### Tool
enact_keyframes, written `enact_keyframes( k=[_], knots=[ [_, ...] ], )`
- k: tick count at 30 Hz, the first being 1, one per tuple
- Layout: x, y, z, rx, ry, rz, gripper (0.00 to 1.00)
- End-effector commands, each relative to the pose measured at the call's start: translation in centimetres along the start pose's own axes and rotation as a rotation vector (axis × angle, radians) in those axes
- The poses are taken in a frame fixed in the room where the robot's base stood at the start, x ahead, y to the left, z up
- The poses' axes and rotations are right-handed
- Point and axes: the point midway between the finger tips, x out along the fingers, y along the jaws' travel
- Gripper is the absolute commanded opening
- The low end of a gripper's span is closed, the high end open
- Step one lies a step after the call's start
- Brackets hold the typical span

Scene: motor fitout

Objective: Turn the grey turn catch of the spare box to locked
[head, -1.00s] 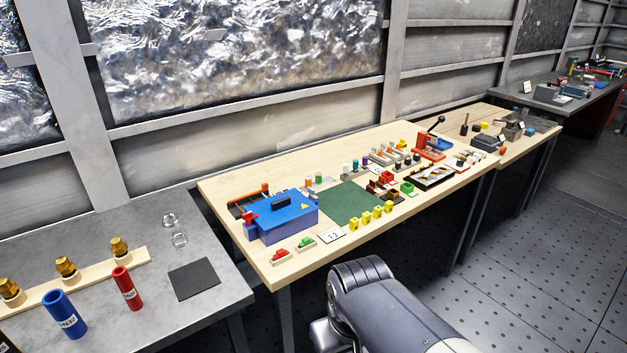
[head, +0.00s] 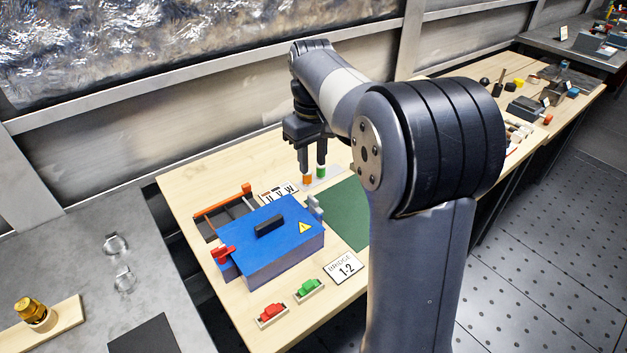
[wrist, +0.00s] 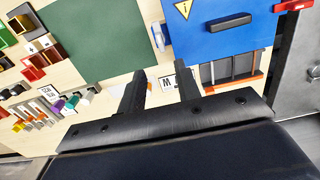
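The spare box appears to be the blue box (head: 270,255), with a black handle and a yellow warning sign on its lid. Its grey turn catch (head: 315,207) is at the lid's right end; a red catch (head: 222,253) is at the left end. In the wrist view the grey catch (wrist: 159,37) lies at the left edge of the blue lid (wrist: 215,40). Whether it is locked I cannot tell. My gripper (head: 313,165) points down, open and empty, behind and above the grey catch. In the wrist view its two fingers (wrist: 160,82) are apart, clear of the catch.
A U V W label (head: 279,192) and dark slotted rack (head: 225,213) lie behind the box. Red (head: 271,312) and green (head: 308,287) parts sit in front. A green mat (head: 345,215) is right.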

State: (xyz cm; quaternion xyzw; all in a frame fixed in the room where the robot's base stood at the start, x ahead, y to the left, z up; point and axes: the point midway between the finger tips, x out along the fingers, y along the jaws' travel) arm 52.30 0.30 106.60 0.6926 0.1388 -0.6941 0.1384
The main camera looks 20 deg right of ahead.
Motion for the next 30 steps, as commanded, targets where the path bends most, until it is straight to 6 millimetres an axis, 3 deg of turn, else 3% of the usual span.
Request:
enact_keyframes(
  k=[16,22,30],
  knots=[
    [9.0,-0.1,0.1,0.002,-0.003,-0.002,0.32],
    [10.3,0.0,0.1,0.002,0.000,0.000,0.32],
    [10.4,0.0,0.1,0.002,0.001,0.000,0.32]
  ],
)
